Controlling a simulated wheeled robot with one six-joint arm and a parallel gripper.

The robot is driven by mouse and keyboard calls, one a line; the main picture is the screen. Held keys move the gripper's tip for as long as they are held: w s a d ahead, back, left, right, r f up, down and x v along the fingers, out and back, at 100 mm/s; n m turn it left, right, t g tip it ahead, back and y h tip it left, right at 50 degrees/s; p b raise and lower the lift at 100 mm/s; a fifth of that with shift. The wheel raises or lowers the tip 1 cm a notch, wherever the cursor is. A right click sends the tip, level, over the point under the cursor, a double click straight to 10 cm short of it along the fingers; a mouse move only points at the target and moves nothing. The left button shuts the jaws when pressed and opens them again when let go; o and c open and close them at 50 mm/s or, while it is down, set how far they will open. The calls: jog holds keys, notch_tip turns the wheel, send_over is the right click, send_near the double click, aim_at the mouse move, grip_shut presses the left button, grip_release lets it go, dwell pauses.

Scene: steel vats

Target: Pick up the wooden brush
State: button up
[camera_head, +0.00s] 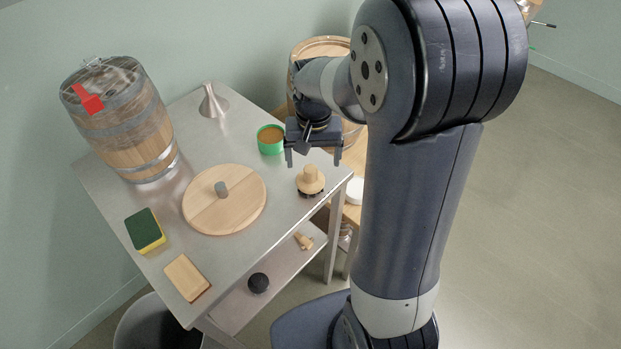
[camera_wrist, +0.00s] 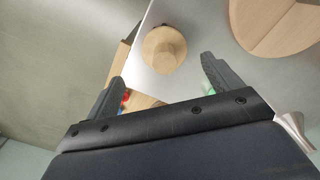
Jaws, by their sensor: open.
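The wooden brush (camera_head: 310,180), with a round knobbed wooden top and dark bristles beneath, stands upright near the right edge of the steel table (camera_head: 233,148). In the wrist view the brush (camera_wrist: 163,48) shows from above, just beyond the gap between the fingers, with its bristles hidden. My gripper (camera_head: 313,158) points down with its fingers apart and nothing between them. It is above the table's right edge, close to the brush and apart from it. In the wrist view my gripper's fingertips (camera_wrist: 163,72) lie to either side of the brush.
A round wooden lid (camera_head: 225,200) lies left of the brush, a green tin (camera_head: 271,139) behind it. A barrel (camera_head: 124,118), metal funnel (camera_head: 212,101), sponge (camera_head: 145,231) and wooden block (camera_head: 187,278) are also on the table. Another barrel (camera_head: 322,47) stands behind my arm.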

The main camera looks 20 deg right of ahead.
aim_at(310, 169)
jog(key=shift+w+a+f+p, duration=0.15)
jog(key=shift+f+p, duration=0.2)
jog(key=shift+f, duration=1.3)
jog(key=shift+a+f+p, duration=0.15)
jog(key=shift+f+p, duration=0.15)
jog(key=shift+f, duration=1.35)
jog(key=c, duration=1.1)
notch_tip(310, 169, up, 10)
jog(key=shift+r+b, duration=0.1)
jog(key=shift+b, duration=0.5)
